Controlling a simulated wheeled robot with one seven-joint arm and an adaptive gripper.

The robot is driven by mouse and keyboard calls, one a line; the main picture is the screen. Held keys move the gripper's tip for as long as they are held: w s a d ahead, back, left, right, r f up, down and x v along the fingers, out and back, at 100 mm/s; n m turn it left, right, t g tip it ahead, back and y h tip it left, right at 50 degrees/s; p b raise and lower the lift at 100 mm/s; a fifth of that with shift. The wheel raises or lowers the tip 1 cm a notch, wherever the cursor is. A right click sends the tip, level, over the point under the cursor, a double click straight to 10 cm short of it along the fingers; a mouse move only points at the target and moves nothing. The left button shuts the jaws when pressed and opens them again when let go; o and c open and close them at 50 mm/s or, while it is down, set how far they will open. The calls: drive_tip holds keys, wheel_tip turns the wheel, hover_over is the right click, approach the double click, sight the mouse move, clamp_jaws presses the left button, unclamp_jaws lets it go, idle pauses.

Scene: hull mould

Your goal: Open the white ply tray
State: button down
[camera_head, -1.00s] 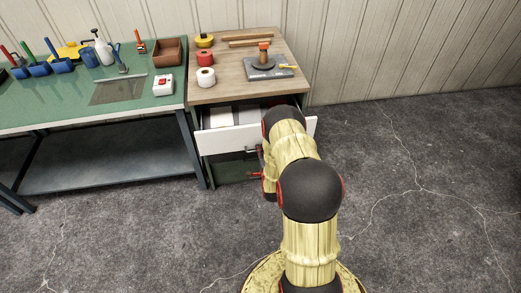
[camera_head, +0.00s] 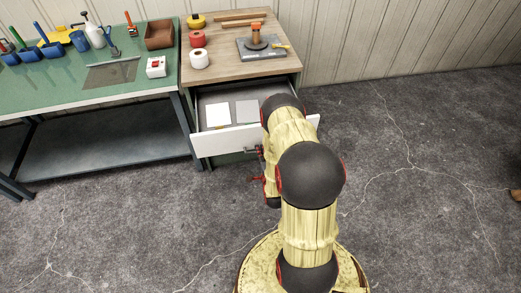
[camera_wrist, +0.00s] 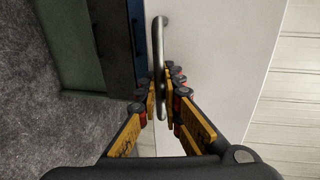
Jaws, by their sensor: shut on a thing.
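The white ply tray (camera_head: 224,143) is a white-fronted drawer under the wooden top of a cabinet. It stands out from the cabinet, and its inside shows light sheets (camera_head: 218,115). In the wrist view its white front (camera_wrist: 215,60) fills the right of centre, with a metal bar handle (camera_wrist: 160,65). My gripper (camera_wrist: 160,98) has its fingers closed around the handle. In the head view my gripper (camera_head: 256,150) is at the drawer front, partly hidden by my arm. My arm hides the drawer's right part.
The cabinet top (camera_head: 225,60) holds tape rolls (camera_head: 198,59), wooden strips and a grey plate with a tool (camera_head: 260,45). A green workbench (camera_head: 60,80) with tools stands to the left.

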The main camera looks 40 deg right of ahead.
drive_tip(key=shift+f, duration=0.1)
drive_tip(key=c, duration=2.3)
unclamp_jaws()
drive_tip(key=v, duration=1.2)
